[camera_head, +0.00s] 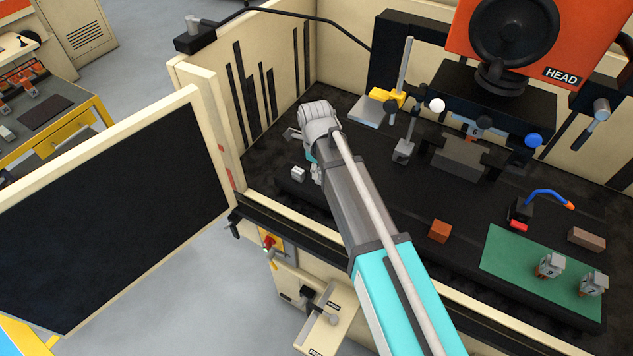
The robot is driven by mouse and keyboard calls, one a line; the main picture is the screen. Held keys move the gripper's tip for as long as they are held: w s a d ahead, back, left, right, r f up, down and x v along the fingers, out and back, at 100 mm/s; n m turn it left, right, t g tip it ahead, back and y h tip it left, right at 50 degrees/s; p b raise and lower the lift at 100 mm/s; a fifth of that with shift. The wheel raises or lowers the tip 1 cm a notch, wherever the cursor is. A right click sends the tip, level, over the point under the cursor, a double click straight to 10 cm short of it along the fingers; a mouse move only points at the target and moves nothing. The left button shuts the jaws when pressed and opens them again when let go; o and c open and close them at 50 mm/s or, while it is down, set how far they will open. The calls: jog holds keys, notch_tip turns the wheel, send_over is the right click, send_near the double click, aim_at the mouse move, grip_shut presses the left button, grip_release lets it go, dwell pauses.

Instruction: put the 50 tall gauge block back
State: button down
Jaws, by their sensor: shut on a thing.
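My gripper (308,166) is at the left end of the machine's dark bed, mostly hidden behind my own grey and teal arm. A small pale grey block (298,174) shows just left of its lower end. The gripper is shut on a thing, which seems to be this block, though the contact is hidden. I cannot read a 50 on it. Two pale gauge blocks with dark markings, one (550,265) and another (593,284) to its right, stand on the green mat (510,262) at the right; their numbers are too small to read.
A copper-coloured block (440,231) sits on the bed left of the mat; a brown block (586,238) lies at the mat's back edge. A dark vise (460,158) and the orange head (580,30) stand behind. The open door (120,200) is at the left.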

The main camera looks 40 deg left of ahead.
jog(key=shift+w+a+f+b, duration=0.3)
jog(key=shift+f, duration=0.2)
jog(key=shift+w+a+f+b, duration=0.25)
jog(key=shift+a+f+b, duration=0.05)
jog(key=shift+f, duration=0.2)
jog(key=shift+f, duration=0.1)
jog(key=shift+w+a+f+b, duration=0.3)
jog(key=shift+f+b, duration=0.15)
jog(key=shift+b, duration=0.15)
jog(key=shift+f+b, duration=1.4)
jog(key=shift+f, duration=0.05)
jog(key=shift+f, duration=0.1)
jog(key=shift+c, duration=2.2)
grip_release()
notch_tip(320, 180, up, 12)
jog(key=p, duration=1.2)
jog(key=shift+a, duration=0.25)
